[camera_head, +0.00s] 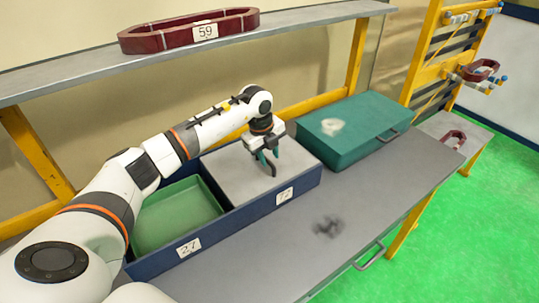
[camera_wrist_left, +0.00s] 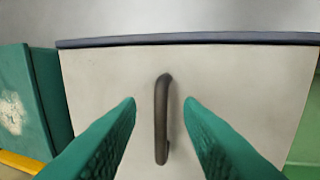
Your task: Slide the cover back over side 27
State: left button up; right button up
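A dark blue box (camera_head: 245,213) has two sides with number plates, 27 (camera_head: 188,248) and 72 (camera_head: 284,195). Side 27 (camera_head: 165,217) is uncovered and shows a green inside. A flat pale grey cover (camera_head: 228,172) lies over side 72. Its dark bar handle (camera_wrist_left: 162,118) shows in the wrist view. My left gripper (camera_head: 268,160) is over the cover with its green fingers pointing down. In the wrist view the left gripper (camera_wrist_left: 159,103) is open, one finger on each side of the handle, with a gap to both. My right gripper is not in view.
A closed teal case (camera_head: 365,140) stands right of the box. A grey shelf (camera_head: 90,72) behind carries a dark red ring-shaped part (camera_head: 165,38) with plate 59. The grey bench (camera_head: 375,205) is clear in front, except for a dark smudge.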

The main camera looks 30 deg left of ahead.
pick_arm(q)
jog(key=shift+d+f, duration=0.1)
jog(key=shift+f, duration=0.7)
jog(key=shift+w, duration=0.1)
grip_shut()
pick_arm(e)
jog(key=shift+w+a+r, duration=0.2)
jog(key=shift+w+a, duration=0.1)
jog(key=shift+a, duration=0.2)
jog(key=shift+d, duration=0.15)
